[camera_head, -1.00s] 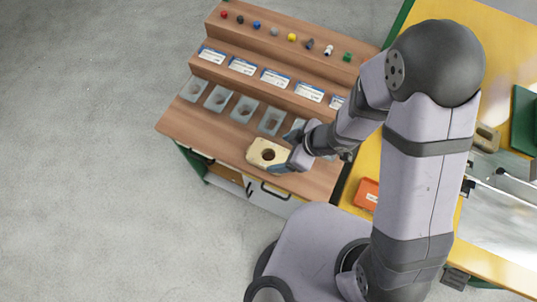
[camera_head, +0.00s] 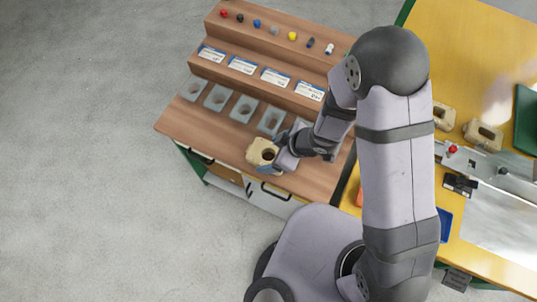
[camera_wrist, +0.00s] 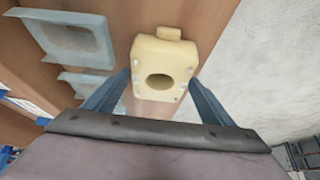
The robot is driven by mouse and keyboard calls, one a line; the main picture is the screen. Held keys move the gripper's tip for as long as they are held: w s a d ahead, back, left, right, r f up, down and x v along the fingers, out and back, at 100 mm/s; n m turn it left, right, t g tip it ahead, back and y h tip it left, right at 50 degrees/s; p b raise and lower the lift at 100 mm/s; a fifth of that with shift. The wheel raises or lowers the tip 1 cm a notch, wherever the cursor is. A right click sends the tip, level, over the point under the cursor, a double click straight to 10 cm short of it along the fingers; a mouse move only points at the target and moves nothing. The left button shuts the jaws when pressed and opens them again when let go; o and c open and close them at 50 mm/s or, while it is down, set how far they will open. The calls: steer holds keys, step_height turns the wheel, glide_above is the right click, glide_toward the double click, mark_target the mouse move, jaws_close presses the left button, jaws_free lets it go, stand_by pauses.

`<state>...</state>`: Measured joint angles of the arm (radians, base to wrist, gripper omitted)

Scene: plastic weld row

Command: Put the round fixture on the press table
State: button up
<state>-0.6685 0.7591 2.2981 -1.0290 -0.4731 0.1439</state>
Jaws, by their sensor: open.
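The round fixture, a cream block with a round hole (camera_head: 262,152), is at the front of the wooden bench. In the wrist view the fixture (camera_wrist: 163,70) shows its hole and a small tab on its far edge. My gripper (camera_head: 268,163) is at the fixture, its fingers apart. In the wrist view the gripper (camera_wrist: 160,80) has one blue finger on either side of the block; I cannot tell whether either touches it. The yellow table (camera_head: 480,60) at the right is probably the press table; my arm hides part of it.
Several grey holders (camera_head: 243,108) line the bench behind the fixture, below label cards (camera_head: 242,65) and small coloured parts (camera_head: 257,25). Two beige blocks (camera_head: 484,135), a metal rail (camera_head: 485,165) and a green panel (camera_head: 525,120) are on the yellow table.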

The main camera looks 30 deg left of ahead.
steer(key=c, duration=1.1)
steer(key=shift+c, duration=0.2)
steer(key=shift+r, duration=0.15)
step_height(320, 180, up, 10)
steer(key=p, duration=0.4)
